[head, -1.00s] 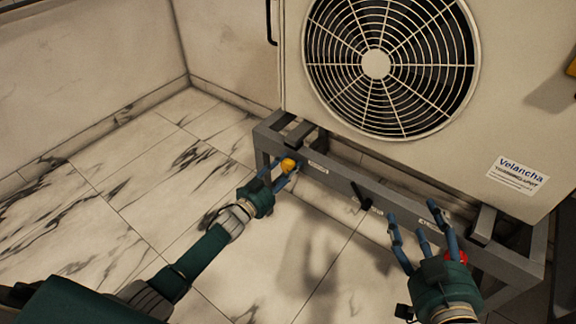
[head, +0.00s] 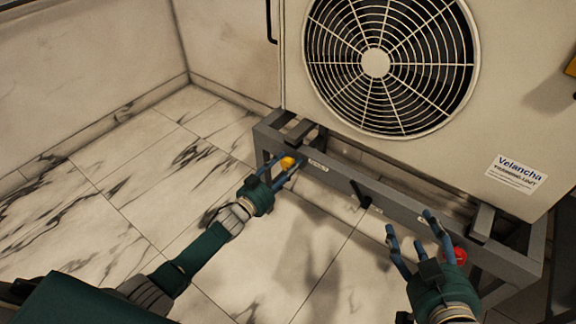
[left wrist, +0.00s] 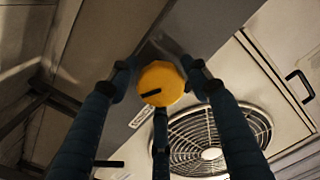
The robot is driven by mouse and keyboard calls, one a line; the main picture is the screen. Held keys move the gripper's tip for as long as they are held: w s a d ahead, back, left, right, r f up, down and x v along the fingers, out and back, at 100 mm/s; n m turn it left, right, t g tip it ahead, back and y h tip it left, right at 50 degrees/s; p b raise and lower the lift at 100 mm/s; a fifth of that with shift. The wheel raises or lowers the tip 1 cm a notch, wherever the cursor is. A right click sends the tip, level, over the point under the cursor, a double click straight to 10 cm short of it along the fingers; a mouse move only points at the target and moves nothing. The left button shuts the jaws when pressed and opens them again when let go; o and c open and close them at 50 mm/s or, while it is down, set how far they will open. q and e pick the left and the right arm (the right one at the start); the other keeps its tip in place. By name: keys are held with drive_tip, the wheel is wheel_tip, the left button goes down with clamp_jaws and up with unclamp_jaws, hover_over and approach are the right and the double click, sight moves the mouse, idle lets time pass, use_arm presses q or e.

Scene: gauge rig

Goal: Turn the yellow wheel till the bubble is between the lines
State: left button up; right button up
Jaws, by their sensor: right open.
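The yellow wheel (head: 287,163) is on the front rail of the grey stand, near its left end. It also shows in the left wrist view (left wrist: 162,84), a round knob with a dark mark on its face. My left gripper (head: 280,170) is at the wheel. In the left wrist view its fingers (left wrist: 160,80) close around the wheel from both sides and below, and seem to touch it. My right gripper (head: 412,236) is open and empty, in front of the rail's right part. I cannot make out a bubble or lines in either view.
A red knob (head: 460,256) is close beside my right gripper's fingers. A black lever (head: 360,194) sticks out from the middle of the rail (head: 335,180). A large fan unit (head: 512,110) stands above on the stand. The marble floor (head: 130,200) at left is clear.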

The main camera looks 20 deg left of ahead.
use_arm(q)
drive_tip(key=shift+o, duration=0.4)
drive_tip(key=v, duration=1.2)
drive_tip(key=shift+r, duration=0.1)
